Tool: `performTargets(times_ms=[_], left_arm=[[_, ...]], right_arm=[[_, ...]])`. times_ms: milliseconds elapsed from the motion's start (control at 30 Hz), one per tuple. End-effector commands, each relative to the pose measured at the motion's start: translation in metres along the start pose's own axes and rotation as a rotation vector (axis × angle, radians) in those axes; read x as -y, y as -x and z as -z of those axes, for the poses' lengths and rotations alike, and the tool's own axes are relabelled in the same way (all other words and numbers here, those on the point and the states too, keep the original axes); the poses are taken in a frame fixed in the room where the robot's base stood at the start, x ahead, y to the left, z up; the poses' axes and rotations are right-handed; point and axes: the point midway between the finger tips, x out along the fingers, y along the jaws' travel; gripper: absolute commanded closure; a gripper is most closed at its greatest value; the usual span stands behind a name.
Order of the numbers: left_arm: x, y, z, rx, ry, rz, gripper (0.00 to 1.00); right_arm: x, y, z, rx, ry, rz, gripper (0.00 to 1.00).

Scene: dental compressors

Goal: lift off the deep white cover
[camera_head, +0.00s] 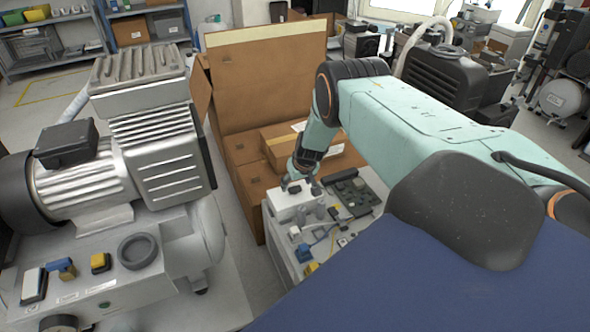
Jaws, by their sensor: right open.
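A white box-shaped piece, which looks like the deep white cover (286,206), sits at the back left of a small grey-white work surface. My right gripper (300,184) points down right over its top. The gripper is small in the picture, with its jaws open. I cannot tell whether the fingers touch the cover. My right arm reaches in from the right and hides part of the area behind. My left gripper does not show.
Small parts, a dark green board (351,193) and a blue tool (316,248) lie beside the cover. A large open cardboard box (262,90) stands right behind. A big compressor (160,150) fills the left side.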

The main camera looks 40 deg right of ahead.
Motion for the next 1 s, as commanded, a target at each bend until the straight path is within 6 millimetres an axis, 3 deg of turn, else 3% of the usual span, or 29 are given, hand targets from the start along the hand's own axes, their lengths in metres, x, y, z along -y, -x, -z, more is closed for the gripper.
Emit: performTargets(times_ms=[33,200,600,1000], left_arm=[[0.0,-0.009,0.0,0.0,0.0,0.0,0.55],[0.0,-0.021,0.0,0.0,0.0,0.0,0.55],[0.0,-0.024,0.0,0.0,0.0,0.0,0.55],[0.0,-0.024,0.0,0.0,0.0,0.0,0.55]], right_arm=[[-0.002,-0.012,-0.003,0.0,0.001,-0.001,0.32],[-0.003,-0.031,-0.003,0.001,0.001,-0.001,0.32],[-0.002,-0.036,-0.001,0.0,0.0,0.0,0.32],[-0.002,-0.036,-0.001,0.0,0.0,0.0,0.66]])
